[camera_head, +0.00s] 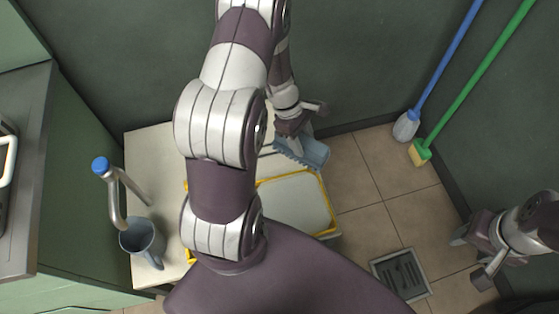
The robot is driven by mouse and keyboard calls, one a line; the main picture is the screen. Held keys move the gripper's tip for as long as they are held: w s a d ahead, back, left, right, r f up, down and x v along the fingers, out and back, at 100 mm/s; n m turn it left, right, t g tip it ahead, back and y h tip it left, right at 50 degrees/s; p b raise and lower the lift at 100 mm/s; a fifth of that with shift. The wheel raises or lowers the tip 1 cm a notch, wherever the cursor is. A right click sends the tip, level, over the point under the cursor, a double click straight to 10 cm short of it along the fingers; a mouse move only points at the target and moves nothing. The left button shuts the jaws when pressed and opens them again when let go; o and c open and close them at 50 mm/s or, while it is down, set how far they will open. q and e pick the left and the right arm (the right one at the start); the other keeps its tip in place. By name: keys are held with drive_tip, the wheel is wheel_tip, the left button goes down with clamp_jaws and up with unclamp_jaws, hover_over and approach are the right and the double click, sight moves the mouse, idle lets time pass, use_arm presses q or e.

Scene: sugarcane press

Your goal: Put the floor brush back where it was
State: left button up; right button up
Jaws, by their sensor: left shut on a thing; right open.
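A light blue brush (308,152) with a toothed or bristled edge at its left is in my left gripper, above the back right of the white counter. I take it to be the floor brush. My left gripper (294,138) is shut on it, and the fingers hide part of it. The brush overlaps the back edge of the yellow-rimmed tray in the picture; I cannot tell whether it touches anything. My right gripper (470,258) is open and empty at the right, over the tiled floor.
A blue-handled mop (407,124) and a green-handled broom (420,152) lean at the back right wall. A white tray with a yellow rim (328,205) lies on the counter (150,140). A grey-blue mug (143,240) stands left, by a blue-capped pipe (102,168). A drain (400,272) is in the floor.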

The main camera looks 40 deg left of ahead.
use_arm(q)
drive_tip(key=f+n+b, duration=0.1)
drive_tip(key=s+a+f+n+t+b, duration=0.1)
drive_tip(key=n, duration=0.1)
drive_tip(key=a+f+n+t+b, duration=0.1)
drive_tip(key=n, duration=0.1)
drive_tip(key=shift+s+a+f+y, duration=0.15)
drive_tip(key=shift+s+y, duration=0.15)
drive_tip(key=w+a+f+b, duration=0.1)
drive_tip(key=w+a+f, duration=0.1)
drive_tip(key=a+f, duration=0.1)
drive_tip(key=w+a+f+b, duration=0.2)
drive_tip(key=a+f, duration=0.1)
drive_tip(key=f, duration=0.1)
drive_tip(key=w+a+f+b, duration=0.1)
drive_tip(key=w+a+f, duration=0.1)
drive_tip(key=a+f, duration=0.1)
drive_tip(key=shift+a+f+b, duration=0.15)
drive_tip(key=shift+a+b, duration=0.05)
drive_tip(key=shift+b, duration=0.15)
use_arm(e)
wheel_tip(320, 180, down, 10)
drive_tip(key=shift+s+d+f, duration=0.1)
drive_tip(key=shift+s+d, duration=0.05)
use_arm(q)
drive_tip(key=shift+f, duration=0.35)
drive_tip(key=o, duration=0.9)
use_arm(e)
drive_tip(key=shift+f, duration=0.1)
